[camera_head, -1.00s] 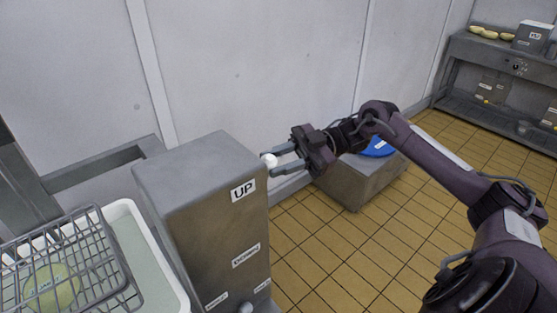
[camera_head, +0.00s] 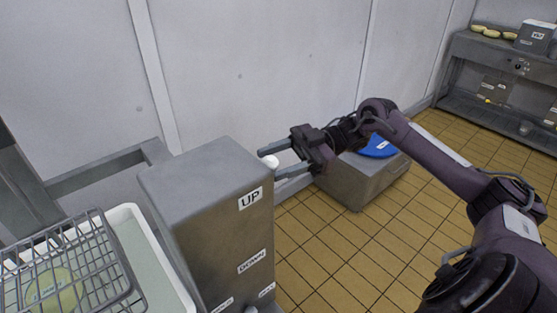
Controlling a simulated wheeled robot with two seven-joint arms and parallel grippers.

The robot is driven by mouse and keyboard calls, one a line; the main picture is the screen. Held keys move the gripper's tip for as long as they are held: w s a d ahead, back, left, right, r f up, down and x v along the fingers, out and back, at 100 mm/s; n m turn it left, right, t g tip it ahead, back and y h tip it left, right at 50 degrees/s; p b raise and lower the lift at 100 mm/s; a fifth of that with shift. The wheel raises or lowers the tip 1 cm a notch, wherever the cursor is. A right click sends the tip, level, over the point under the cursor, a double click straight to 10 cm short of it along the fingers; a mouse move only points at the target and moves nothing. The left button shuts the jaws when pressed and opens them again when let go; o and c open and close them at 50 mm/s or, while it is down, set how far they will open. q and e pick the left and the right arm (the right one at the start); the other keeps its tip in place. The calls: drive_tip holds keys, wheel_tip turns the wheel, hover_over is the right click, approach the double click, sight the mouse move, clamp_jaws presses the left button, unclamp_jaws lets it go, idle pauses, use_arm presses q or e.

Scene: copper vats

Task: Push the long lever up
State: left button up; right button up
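The long lever shows as a white ball knob (camera_head: 271,162) at the right edge of the metal box (camera_head: 205,195), level with the top and above the "UP" label (camera_head: 250,198). The rest of the lever is hidden behind the box. A "DOWN" label (camera_head: 251,261) sits lower on the same face. My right gripper (camera_head: 268,164) comes in from the right. It is open, with its two fingers spread apart and the knob between their tips. I cannot tell whether a finger touches the knob. My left gripper is not in view.
A wire basket (camera_head: 66,262) with a pale round item stands over a white-rimmed vat (camera_head: 150,250) at the left. A shelf unit (camera_head: 478,62) is at the far right. Tiled floor is clear between.

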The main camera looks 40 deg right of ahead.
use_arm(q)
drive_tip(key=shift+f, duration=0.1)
use_arm(e)
drive_tip(key=shift+s+d, duration=0.1)
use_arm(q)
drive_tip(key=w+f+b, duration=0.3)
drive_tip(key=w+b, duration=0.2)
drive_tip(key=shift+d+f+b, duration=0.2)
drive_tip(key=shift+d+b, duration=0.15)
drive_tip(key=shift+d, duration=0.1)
use_arm(e)
drive_tip(key=d, duration=0.7)
drive_tip(key=shift+s+d, duration=0.3)
drive_tip(key=shift+s, duration=0.15)
drive_tip(key=shift+r, duration=0.1)
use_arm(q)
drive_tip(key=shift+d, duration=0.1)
